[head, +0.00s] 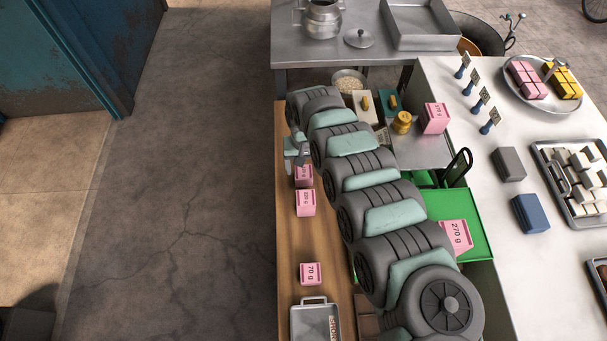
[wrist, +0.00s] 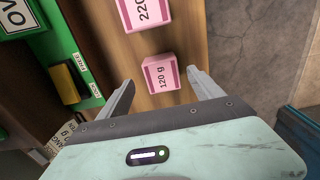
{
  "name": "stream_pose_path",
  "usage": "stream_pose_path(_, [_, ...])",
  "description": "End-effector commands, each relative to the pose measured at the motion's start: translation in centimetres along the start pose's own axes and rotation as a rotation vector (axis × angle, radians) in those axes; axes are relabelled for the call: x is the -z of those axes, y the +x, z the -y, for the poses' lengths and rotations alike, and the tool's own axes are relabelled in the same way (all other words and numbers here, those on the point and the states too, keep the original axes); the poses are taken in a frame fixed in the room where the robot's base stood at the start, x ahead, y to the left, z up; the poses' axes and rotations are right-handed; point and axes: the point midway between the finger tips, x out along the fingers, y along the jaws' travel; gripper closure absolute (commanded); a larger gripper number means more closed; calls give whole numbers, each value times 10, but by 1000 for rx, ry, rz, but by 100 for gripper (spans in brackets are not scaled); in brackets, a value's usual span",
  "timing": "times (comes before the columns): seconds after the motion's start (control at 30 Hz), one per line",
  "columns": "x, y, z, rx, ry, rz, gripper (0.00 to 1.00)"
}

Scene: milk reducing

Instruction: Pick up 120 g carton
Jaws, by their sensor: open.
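The pink 120 g carton (wrist: 161,74) stands on the wooden counter, between the lines of my gripper's two fingers in the wrist view. My gripper (wrist: 160,80) is open and empty, with one finger to each side of the carton; I see no contact. In the head view the gripper (head: 299,155) is at the far end of my arm, just beyond the partly covered 120 g carton (head: 304,177). A larger pink carton, marked 220 g in the wrist view (wrist: 143,14), stands close by; it also shows in the head view (head: 305,204).
A 70 g carton (head: 310,273) and a metal tray (head: 316,321) are nearer on the wooden counter. A 270 g carton (head: 457,236) is by the green tray (head: 470,220), and a 370 g carton (head: 435,118) is farther back. My arm covers much of the counter's right side.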

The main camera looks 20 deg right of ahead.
Motion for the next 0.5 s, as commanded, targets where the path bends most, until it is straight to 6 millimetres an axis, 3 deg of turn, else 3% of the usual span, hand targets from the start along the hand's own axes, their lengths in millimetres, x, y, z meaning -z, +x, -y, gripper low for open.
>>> stream_pose_path(0.3, [1,37,5,4,1,3,25])
stream_pose_path(0.5, [2,39,4,2,-1,1,25])
